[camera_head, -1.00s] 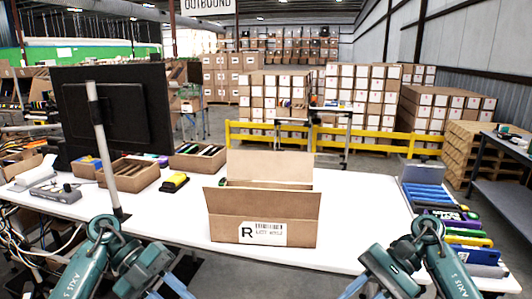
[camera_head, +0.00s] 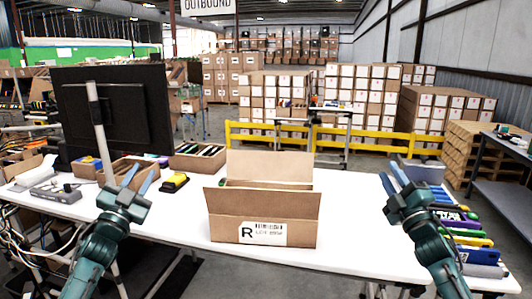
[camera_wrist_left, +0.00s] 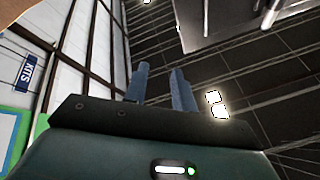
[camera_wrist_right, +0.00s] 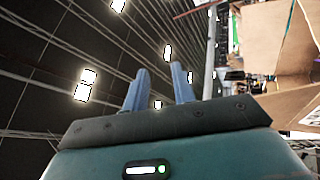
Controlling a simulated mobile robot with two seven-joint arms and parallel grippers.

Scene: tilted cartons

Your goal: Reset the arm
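My left gripper (camera_head: 139,178) is raised over the left part of the table, fingers pointing up. In the left wrist view its two blue fingers (camera_wrist_left: 161,85) stand apart with nothing between them. My right gripper (camera_head: 392,172) is raised over the right part of the table, also pointing up. In the right wrist view its fingers (camera_wrist_right: 160,85) are apart and empty. An open cardboard carton (camera_head: 225,228) with its flaps spread and a white "R" label stands between the arms on the white table (camera_head: 355,205). Neither gripper touches it.
A monitor (camera_head: 115,110) on a pole and cartons of goods (camera_head: 133,175) are at the left. A yellow-and-black item (camera_head: 174,182) lies near them. Several coloured items (camera_head: 468,225) line the right edge, beside my right arm. The table around the middle carton is clear.

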